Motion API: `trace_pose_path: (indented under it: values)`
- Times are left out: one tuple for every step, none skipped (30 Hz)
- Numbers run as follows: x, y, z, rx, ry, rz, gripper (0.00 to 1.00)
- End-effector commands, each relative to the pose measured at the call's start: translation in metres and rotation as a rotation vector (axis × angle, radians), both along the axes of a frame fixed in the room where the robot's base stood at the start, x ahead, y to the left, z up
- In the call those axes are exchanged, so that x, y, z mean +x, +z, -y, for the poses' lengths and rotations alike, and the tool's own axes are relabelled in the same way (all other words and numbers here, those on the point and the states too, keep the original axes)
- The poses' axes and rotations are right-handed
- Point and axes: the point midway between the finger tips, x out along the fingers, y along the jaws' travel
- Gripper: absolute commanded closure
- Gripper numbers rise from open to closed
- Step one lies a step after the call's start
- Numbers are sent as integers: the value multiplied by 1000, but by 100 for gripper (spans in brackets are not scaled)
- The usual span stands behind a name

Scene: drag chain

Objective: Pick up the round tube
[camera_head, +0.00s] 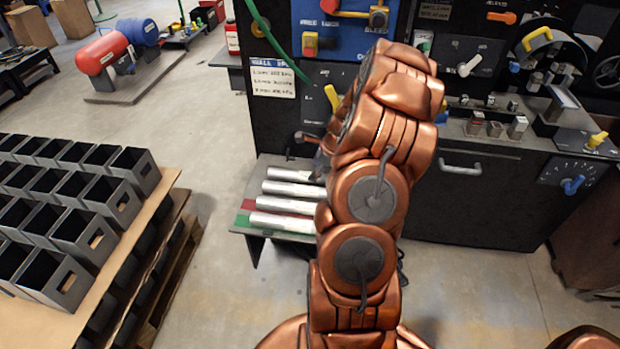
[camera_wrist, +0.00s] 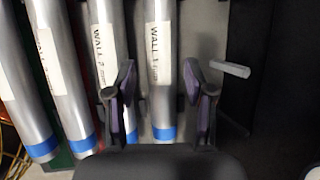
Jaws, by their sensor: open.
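Several silver round tubes lie side by side on a low bench; the farthest tube (camera_head: 292,174) and the nearest tube (camera_head: 282,222) show left of my arm in the head view. In the wrist view the tubes carry white labels reading "WALL" and blue bands near the lower end. My gripper (camera_wrist: 161,88) is open and empty in the wrist view. The rightmost tube (camera_wrist: 161,60) runs between its two fingers, with a gap on both sides. The left finger overlaps the adjacent tube (camera_wrist: 106,45) in the picture. I cannot tell the finger height above the tubes. The arm hides the gripper in the head view.
The low bench (camera_head: 243,218) has red and green patches. A black machine panel (camera_head: 470,190) with levers and a handle stands behind and right. A grey bar (camera_wrist: 231,68) sticks out right of the fingers.

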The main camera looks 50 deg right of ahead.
Motion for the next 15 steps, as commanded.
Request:
trace_pose_path:
  values:
    - [1, -2, 0, 0, 1, 0, 47]
    - [2, -2, 0, 0, 1, 0, 47]
    - [2, -3, 0, -1, 2, 0, 47]
    - [3, -4, 0, -1, 2, 0, 47]
    - [4, -6, 0, -1, 2, 0, 47]
    - [5, -9, 0, -1, 2, 0, 47]
    - [6, -11, 0, 0, 1, -1, 47]
    - [7, -14, 0, 0, 1, -1, 47]
    - [8, -18, 0, 2, 1, 0, 47]
    - [10, -21, 0, 3, 1, -1, 47]
    - [11, -25, 0, 3, 3, -1, 47]
    - [13, -29, 0, 3, 4, -2, 47]
    - [14, -32, 0, 3, 4, -2, 47]
    - [16, -36, -1, 3, 5, -2, 47]
    - [18, -40, -2, 3, 5, -2, 47]
